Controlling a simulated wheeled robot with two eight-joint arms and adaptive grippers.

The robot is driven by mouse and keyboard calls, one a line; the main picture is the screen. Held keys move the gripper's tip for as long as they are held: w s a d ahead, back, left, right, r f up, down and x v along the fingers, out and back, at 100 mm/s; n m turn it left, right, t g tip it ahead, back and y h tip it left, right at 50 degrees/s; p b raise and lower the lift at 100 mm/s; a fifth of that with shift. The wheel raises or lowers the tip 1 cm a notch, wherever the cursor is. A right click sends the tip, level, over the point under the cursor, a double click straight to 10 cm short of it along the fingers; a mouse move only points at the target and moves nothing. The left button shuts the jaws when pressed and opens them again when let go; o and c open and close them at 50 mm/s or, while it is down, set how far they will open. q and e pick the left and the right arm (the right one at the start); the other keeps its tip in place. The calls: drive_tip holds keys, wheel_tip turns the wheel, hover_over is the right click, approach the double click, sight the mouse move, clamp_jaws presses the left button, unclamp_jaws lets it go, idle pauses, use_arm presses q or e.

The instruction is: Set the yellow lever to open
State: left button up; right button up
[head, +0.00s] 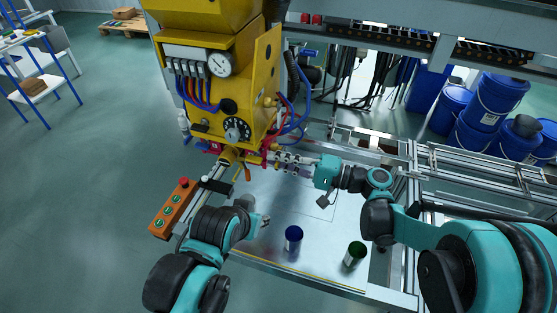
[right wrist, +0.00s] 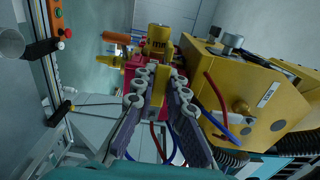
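The yellow lever (right wrist: 159,88) shows in the right wrist view as a yellow bar in front of a red body, below a brass-yellow fitting (right wrist: 160,40). My right gripper (right wrist: 162,92) has its two ridged fingers on either side of the lever. The gap is narrow, and I cannot tell whether both fingers touch it. In the head view my right gripper (head: 278,158) reaches in from the right at the base of the yellow machine (head: 215,85); the lever is hard to make out there. My left gripper (head: 265,222) is over the metal plate, apart from the machine, its fingers too small to judge.
A blue can (head: 293,238) and a green can (head: 355,254) stand on the metal plate (head: 315,205). An orange button box (head: 173,209) is at the left. Red and blue hoses (head: 292,122) hang beside the machine. Blue drums (head: 490,105) stand at the back right.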

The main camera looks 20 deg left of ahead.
drive_tip(key=o, duration=0.4)
drive_tip(key=shift+d, duration=0.15)
drive_tip(key=d, duration=1.1)
drive_tip(key=shift+s+d, duration=0.2)
drive_tip(key=shift+d, duration=0.2)
